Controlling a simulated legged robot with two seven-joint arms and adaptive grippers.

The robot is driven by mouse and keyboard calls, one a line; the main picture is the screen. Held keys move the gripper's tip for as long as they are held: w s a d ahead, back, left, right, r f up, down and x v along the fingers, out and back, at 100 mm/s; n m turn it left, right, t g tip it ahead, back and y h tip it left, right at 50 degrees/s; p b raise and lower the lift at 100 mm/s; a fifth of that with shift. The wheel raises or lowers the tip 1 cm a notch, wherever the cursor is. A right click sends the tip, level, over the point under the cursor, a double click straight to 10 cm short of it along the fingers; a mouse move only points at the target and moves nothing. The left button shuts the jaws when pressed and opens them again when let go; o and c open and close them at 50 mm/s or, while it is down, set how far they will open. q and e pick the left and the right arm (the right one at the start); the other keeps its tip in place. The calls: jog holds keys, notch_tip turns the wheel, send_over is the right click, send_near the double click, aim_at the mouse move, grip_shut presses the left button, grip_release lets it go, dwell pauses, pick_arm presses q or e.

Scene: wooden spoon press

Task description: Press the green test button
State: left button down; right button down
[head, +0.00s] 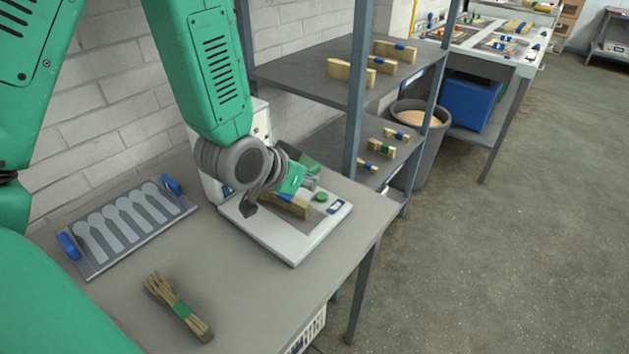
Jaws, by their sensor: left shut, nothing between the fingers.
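The green test button (321,197) is a small round cap on the right part of the white press base (292,248), beside a small dark display. My left gripper (308,182) is shut and empty, above the press base and just up and left of the button. It looks apart from the button, though the gap is hard to judge. A wooden piece (292,207) lies on the base below the gripper, partly hidden by it. My wrist hides much of the press's upright part. My right gripper is not in view.
A grey tray with spoon shapes and blue handles (125,228) lies at the left of the table (262,318). A green-banded bundle of sticks (178,307) lies in front. A shelf (300,78) with wooden bundles stands behind; its blue-grey post rises close to the press.

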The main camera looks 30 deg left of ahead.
pick_arm(q)
jog(key=shift+d+v, duration=0.15)
jog(key=shift+v, duration=0.6)
jog(key=shift+d+v, duration=0.1)
jog(key=shift+v, duration=0.6)
